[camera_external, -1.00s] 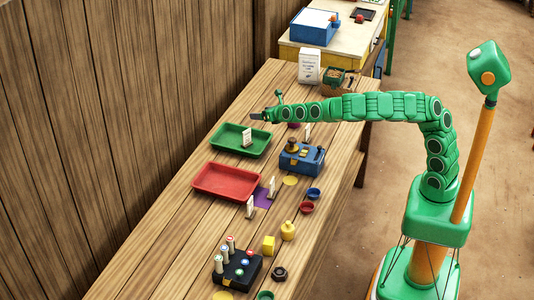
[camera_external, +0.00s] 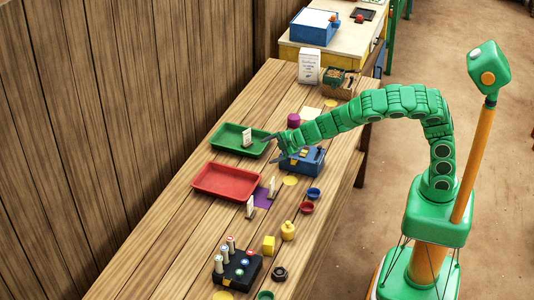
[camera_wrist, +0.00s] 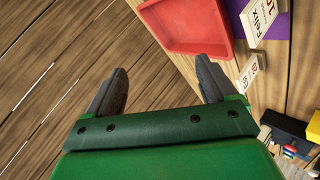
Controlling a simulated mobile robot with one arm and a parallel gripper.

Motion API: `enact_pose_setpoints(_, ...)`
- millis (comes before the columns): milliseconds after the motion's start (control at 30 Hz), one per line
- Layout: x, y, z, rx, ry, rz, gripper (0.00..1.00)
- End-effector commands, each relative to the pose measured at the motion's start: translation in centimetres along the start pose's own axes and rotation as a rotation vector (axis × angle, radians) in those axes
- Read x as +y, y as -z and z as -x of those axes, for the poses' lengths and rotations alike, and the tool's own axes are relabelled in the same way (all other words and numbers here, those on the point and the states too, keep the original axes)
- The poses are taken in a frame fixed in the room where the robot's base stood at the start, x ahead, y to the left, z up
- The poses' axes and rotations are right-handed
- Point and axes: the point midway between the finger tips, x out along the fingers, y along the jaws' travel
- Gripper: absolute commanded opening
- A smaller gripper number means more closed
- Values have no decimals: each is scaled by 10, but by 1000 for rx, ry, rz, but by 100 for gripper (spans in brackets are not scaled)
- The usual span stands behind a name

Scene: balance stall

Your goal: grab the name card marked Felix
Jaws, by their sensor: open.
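A white card with the name Felix (camera_wrist: 262,18) shows at the upper right of the wrist view, beside the purple mat. A second small white card (camera_wrist: 248,72) stands below it, its writing too small to read. In the external view, small upright cards stand near the purple mat (camera_external: 271,187) (camera_external: 250,207) and in the green tray (camera_external: 246,138); their writing is unreadable there, so I cannot tell which is Felix. My gripper (camera_external: 276,141) is open and empty over the table by the green tray, apart from the Felix card. Its two fingers (camera_wrist: 161,80) show with nothing between.
The red tray (camera_external: 197,190) and green tray (camera_external: 222,143) lie along the wall side. A blue device (camera_external: 312,164) sits under my arm. A black box with pegs (camera_external: 241,260), yellow blocks and small cups stand nearer the front. Bare planks lie between them.

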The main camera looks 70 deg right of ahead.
Motion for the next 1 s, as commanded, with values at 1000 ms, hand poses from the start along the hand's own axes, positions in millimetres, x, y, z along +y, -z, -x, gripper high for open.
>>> enact_pose_setpoints(1000,-53,28,63,187,-158,-1092,85)
